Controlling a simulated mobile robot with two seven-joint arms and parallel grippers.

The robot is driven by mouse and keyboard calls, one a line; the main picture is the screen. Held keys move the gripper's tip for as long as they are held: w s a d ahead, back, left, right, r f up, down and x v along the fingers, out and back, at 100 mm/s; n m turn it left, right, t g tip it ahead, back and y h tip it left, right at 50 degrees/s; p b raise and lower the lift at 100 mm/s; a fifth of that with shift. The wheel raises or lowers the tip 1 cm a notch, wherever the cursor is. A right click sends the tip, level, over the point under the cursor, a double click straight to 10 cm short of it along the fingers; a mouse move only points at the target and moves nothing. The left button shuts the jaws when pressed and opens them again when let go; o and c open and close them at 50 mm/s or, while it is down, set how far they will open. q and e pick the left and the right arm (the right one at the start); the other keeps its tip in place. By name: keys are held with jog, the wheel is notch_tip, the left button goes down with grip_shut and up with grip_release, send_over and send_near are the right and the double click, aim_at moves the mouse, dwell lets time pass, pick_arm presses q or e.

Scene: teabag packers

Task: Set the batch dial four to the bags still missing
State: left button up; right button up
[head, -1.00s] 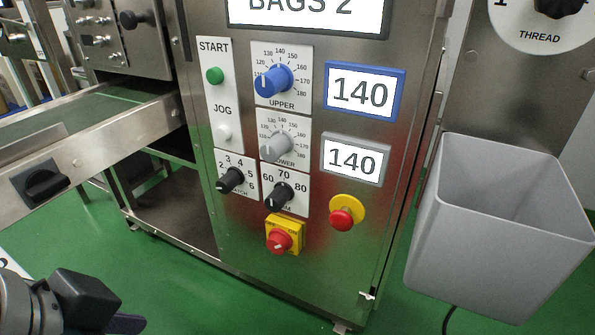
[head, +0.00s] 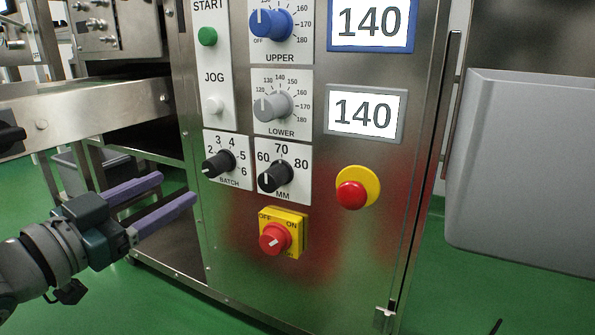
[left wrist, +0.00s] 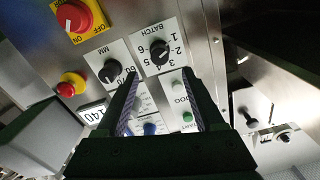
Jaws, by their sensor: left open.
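The batch dial (head: 220,165) is a black knob on a white plate marked BATCH on the steel panel. Its pointer is turned to the lower left, below the 2, seemingly at the 1. In the left wrist view the batch dial (left wrist: 159,52) appears upside down, just beyond the fingertips. My left gripper (head: 177,189) is open and empty, with two purple fingers pointing at the panel. It is left of and slightly below the dial in the head view, apart from it. My right gripper is not in view.
The black MM dial (head: 275,176) is right beside the batch dial. A red-and-yellow switch (head: 282,235) and a red stop button (head: 352,194) are lower and right. The JOG button (head: 214,105) and grey LOWER dial (head: 272,107) are above. A grey bin (head: 520,170) stands right.

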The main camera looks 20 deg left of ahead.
aim_at(209, 170)
pick_arm(q)
jog(key=w+b, duration=0.1)
jog(key=w, duration=0.1)
jog(key=w+b, duration=0.1)
jog(key=w, duration=0.2)
jog(key=w+b, duration=0.2)
jog(key=shift+w+d+f, duration=0.2)
jog(key=shift+d, duration=0.05)
jog(key=shift+w+d+r+b, duration=0.15)
jog(key=shift+w+b, duration=0.3)
jog(key=shift+w, duration=0.3)
grip_shut()
